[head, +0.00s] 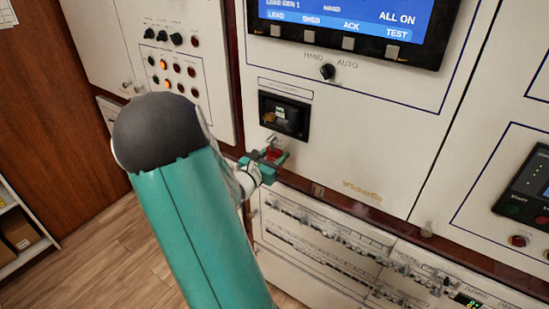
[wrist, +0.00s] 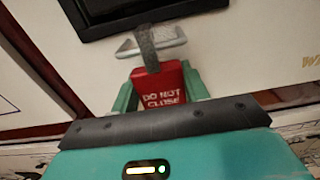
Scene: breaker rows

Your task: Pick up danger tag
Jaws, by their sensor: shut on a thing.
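The danger tag (wrist: 163,88) is a red block with white "DO NOT CLOSE" lettering, seen in the wrist view with a dark strap looped up from its top. The strap passes over a grey metal bar or handle (wrist: 168,39) on the panel. My gripper (wrist: 160,92) has its green fingers on both sides of the tag and is shut on it. In the head view the tag (head: 273,153) is a small red patch between the fingers of my gripper (head: 268,160), just below a black-framed window. Its lower part is hidden by the gripper.
The white cabinet panel (head: 360,150) fills the background, with a black-framed device (head: 284,116) above the tag. Breaker rows (head: 330,235) run below a dark red ledge. A screen (head: 350,25) and HAND/AUTO knob (head: 327,72) are higher up. Wood floor (head: 100,245) is clear at left.

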